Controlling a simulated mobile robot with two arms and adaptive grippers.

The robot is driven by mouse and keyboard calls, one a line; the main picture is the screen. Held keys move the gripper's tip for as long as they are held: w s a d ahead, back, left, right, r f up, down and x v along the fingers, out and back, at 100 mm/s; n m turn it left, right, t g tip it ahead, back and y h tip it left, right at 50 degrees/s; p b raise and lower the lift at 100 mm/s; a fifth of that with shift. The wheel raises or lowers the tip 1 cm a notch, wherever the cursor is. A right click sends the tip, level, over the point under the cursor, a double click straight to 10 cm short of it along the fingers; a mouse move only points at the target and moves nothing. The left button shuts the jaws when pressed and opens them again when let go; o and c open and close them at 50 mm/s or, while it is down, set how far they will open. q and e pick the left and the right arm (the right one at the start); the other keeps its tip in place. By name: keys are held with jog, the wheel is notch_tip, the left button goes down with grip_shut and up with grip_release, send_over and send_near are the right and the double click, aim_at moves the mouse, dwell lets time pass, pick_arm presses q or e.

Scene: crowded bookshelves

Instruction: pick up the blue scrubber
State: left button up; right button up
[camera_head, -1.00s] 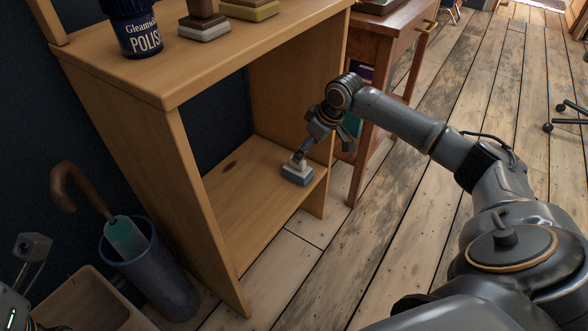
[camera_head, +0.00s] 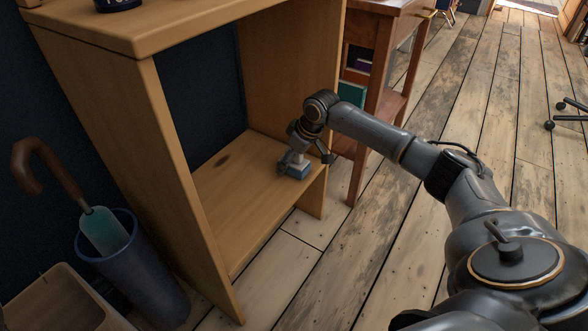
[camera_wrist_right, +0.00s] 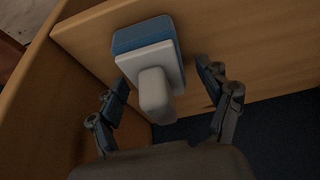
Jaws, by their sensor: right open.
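The blue scrubber (camera_head: 298,170) sits on the lower shelf of the wooden bookcase, near its right front corner. In the right wrist view the scrubber (camera_wrist_right: 147,39) shows a blue base, a white layer and a light grey handle (camera_wrist_right: 155,93) that points toward the gripper. My right gripper (camera_head: 305,158) is at the scrubber, just above it in the head view. In the wrist view its two fingers (camera_wrist_right: 164,77) are spread on either side of the handle, with gaps to it. My left gripper does not show.
The wooden bookcase's lower shelf (camera_head: 236,209) is otherwise bare. Its right side panel (camera_head: 290,75) stands close to my right gripper. A reddish side table (camera_head: 373,130) is to the right. An umbrella (camera_head: 102,228) stands in a blue bin (camera_head: 140,285) at left.

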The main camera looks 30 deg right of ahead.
jog(key=c, duration=1.3)
